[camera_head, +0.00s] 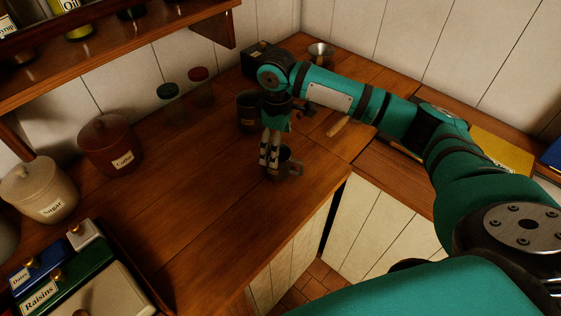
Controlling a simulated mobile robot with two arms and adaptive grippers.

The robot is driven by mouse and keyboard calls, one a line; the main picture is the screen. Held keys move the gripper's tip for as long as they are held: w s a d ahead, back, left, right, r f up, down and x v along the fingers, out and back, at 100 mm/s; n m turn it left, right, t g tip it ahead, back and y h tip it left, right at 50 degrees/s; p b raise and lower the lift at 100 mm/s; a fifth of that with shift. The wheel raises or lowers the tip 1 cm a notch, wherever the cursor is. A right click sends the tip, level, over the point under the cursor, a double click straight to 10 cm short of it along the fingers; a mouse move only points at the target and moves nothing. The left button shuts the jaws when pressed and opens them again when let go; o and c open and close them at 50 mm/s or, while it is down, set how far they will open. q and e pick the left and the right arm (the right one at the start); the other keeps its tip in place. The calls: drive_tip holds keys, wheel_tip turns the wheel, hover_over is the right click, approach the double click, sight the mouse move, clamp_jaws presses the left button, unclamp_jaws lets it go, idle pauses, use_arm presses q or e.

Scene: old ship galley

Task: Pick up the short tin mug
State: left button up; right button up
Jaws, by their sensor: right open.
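The short tin mug (288,164) stands upright on the wooden counter near its front edge, with its handle towards the right. My right gripper (268,165) points down at the mug's left side and covers part of it. Its fingers are open. I cannot tell whether a finger is inside the mug or touching it. My left gripper is not in view.
A dark mug-like container (248,112) stands behind my gripper. Two spice jars (201,86), a brown coffee canister (110,145) and a cream sugar canister (40,189) line the wall. A metal cup (321,55) stands in the far corner. The counter's left middle is clear.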

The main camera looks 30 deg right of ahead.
sight(284, 164)
drive_tip(key=f, duration=0.1)
drive_tip(key=f+p, duration=0.1)
drive_tip(key=f, duration=0.1)
drive_tip(key=shift+d+f, duration=0.3)
drive_tip(key=shift+f, duration=0.05)
drive_tip(key=shift+f+p, duration=0.3)
drive_tip(key=shift+f, duration=0.3)
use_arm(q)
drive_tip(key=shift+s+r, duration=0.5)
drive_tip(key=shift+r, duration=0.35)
use_arm(e)
drive_tip(key=c, duration=1.3)
drive_tip(key=shift+w, duration=0.1)
